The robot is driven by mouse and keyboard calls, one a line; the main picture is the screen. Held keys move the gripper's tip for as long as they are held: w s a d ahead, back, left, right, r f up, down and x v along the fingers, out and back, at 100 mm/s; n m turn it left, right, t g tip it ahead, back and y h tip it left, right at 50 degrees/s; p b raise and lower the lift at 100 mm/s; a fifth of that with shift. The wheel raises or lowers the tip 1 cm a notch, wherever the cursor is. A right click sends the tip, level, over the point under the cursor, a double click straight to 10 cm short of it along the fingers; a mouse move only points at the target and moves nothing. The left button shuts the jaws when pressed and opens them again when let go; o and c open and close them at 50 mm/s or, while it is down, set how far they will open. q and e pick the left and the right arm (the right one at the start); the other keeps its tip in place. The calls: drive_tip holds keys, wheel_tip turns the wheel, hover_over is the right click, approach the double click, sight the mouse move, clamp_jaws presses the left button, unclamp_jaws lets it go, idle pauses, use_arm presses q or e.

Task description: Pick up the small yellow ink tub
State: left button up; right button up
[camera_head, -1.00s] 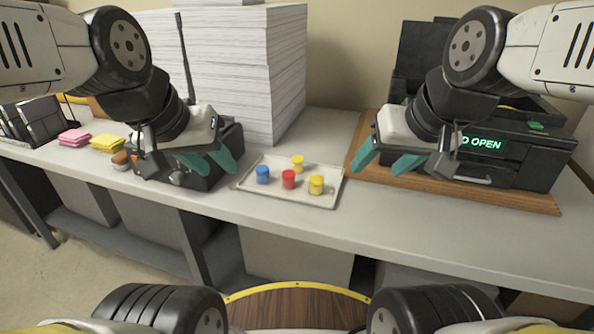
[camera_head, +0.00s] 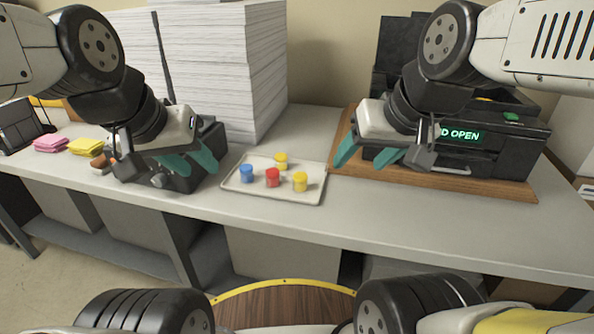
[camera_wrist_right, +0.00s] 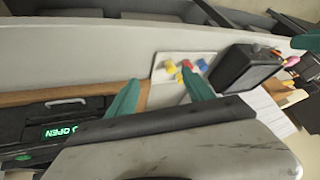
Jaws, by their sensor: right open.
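Two yellow tubs stand upright on a shallow pale tray. The back yellow tub (camera_head: 281,161) looks a little smaller than the front right yellow tub (camera_head: 300,182), though it is also farther away. A red tub (camera_head: 272,178) and a blue tub (camera_head: 246,173) stand beside them. My right gripper (camera_head: 363,160) is open and empty, above and right of the tray, in front of the black machine. In the right wrist view its fingers (camera_wrist_right: 160,95) are spread, with the tubs partly behind one finger. My left gripper (camera_head: 190,162) is open and empty, left of the tray.
The tray (camera_head: 233,185) lies on a long grey table (camera_head: 400,220). A tall paper stack (camera_head: 225,70) stands behind. A black machine reading "OPEN" (camera_head: 480,150) sits on a wooden board (camera_head: 500,190) at right. Pink pads (camera_head: 50,143) and yellow pads (camera_head: 86,146) lie left. The table front is clear.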

drive_tip(key=shift+o, duration=0.5)
drive_tip(key=shift+w, duration=0.1)
drive_tip(key=m+g+h, duration=0.2)
drive_tip(key=m+g, duration=0.2)
drive_tip(key=g, duration=0.2)
hover_over(300, 175)
drive_tip(key=f, duration=1.5)
drive_tip(key=shift+s, duration=0.2)
wheel_tip(300, 175, down, 8)
drive_tip(key=shift+w, duration=0.1)
drive_tip(key=c, duration=1.4)
clamp_jaws()
drive_tip(key=shift+r, duration=0.15)
